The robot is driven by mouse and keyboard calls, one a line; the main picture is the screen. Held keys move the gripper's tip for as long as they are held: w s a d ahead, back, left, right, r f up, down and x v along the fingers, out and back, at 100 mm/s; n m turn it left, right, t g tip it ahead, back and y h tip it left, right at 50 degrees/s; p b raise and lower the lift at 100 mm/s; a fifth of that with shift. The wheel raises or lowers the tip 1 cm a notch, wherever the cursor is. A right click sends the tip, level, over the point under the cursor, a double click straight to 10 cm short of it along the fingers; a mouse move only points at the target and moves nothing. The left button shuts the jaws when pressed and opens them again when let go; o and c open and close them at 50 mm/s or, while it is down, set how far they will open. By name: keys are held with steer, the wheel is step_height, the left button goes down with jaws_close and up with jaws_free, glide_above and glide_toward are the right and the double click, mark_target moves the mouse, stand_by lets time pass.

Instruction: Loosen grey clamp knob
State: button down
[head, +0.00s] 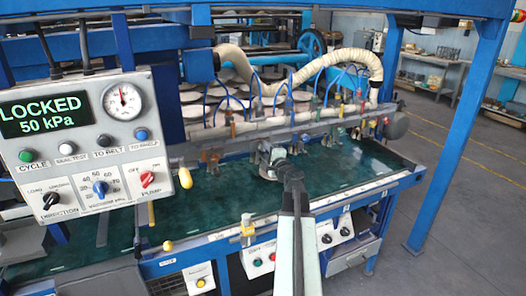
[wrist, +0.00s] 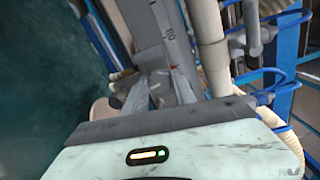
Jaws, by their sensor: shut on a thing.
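My gripper (head: 279,156) reaches over the green belt to the front of the long grey bar, near its middle. It is shut on a small grey part there, which I take to be the grey clamp knob (head: 265,148); the jaws and arm hide much of it.
A control box (head: 88,140) reads LOCKED, 50 kPa. Several brown clamps (head: 210,157) hang along the bar. A cream hose (head: 335,58) and blue tubes arch above it. The green belt (head: 200,205) is mostly clear. A blue post (head: 450,130) stands at right.

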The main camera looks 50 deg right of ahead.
steer(key=n, duration=0.4)
steer(key=shift+w+n, duration=0.1)
steer(key=shift+n, duration=0.3)
stand_by(0.4)
steer(key=c, duration=1)
jaws_free()
steer(key=shift+c, duration=0.2)
steer(key=v, duration=0.8)
